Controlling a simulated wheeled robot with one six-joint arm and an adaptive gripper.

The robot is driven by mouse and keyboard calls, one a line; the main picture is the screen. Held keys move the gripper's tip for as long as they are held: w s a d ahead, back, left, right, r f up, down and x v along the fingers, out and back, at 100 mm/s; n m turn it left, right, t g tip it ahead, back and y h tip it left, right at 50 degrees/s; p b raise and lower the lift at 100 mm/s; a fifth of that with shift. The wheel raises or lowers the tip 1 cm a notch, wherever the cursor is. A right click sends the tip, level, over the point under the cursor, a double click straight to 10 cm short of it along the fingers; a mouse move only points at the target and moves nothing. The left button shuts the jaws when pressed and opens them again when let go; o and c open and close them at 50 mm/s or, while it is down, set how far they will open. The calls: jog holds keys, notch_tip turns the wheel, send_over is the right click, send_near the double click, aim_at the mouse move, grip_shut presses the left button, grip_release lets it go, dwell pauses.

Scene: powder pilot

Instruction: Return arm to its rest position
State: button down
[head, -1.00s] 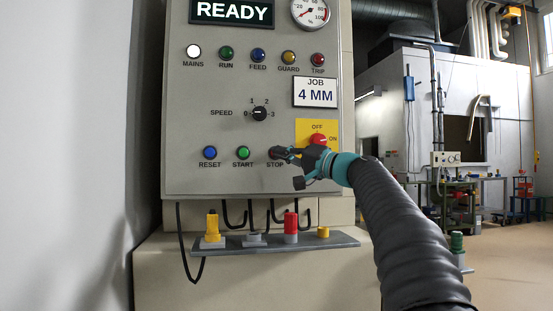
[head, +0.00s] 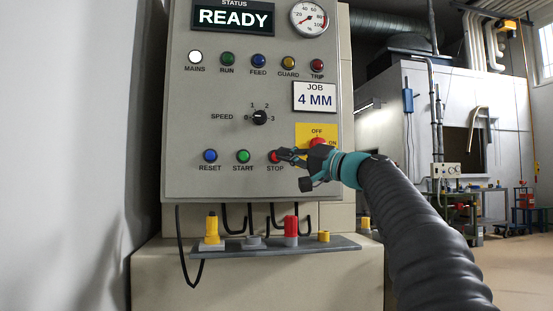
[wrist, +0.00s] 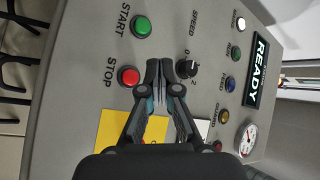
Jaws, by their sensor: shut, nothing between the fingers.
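My gripper (head: 283,154) is shut and empty in front of the control panel (head: 185,110), beside the red STOP button (head: 273,156) in the head view. In the wrist view my gripper (wrist: 166,66) has its fingertips together over the panel face, between the red STOP button (wrist: 128,76) and the speed knob (wrist: 187,68). Both fingers look apart from the STOP button there. My black sleeved arm (head: 415,230) reaches in from the lower right. It stands in front of part of the yellow plate with the red OFF/ON switch (head: 318,142).
The status display (head: 234,17) reads READY. A shelf (head: 345,245) below the panel carries a yellow plug (head: 212,229), a red plug (head: 291,230) and other connectors. Black cables hang under the panel. Open floor (head: 515,260) lies at the right, with a workbench (head: 465,208) behind.

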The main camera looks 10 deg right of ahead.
jog(key=shift+f, duration=0.1)
jog(key=s+a+f+g+h+p, duration=0.2)
jog(key=s+a+f+h, duration=0.15)
jog(key=s+f, duration=0.5)
jog(key=s+a+f+g+h+p, duration=0.1)
jog(key=s+a+f+g+h, duration=0.3)
jog(key=f, duration=0.7)
jog(key=s+d+f+n+g+h+p, duration=0.1)
jog(key=s+d+f+h, duration=0.2)
jog(key=s+f, duration=0.9)
jog(key=s+d+f+n+g+h+p, duration=0.1)
jog(key=s+d+f+h, duration=0.3)
jog(key=s+f, duration=0.8)
jog(key=shift+s+f+n+g+p, duration=0.4)
jog(key=shift+f+g+p, duration=0.15)
jog(key=shift+p, duration=0.2)
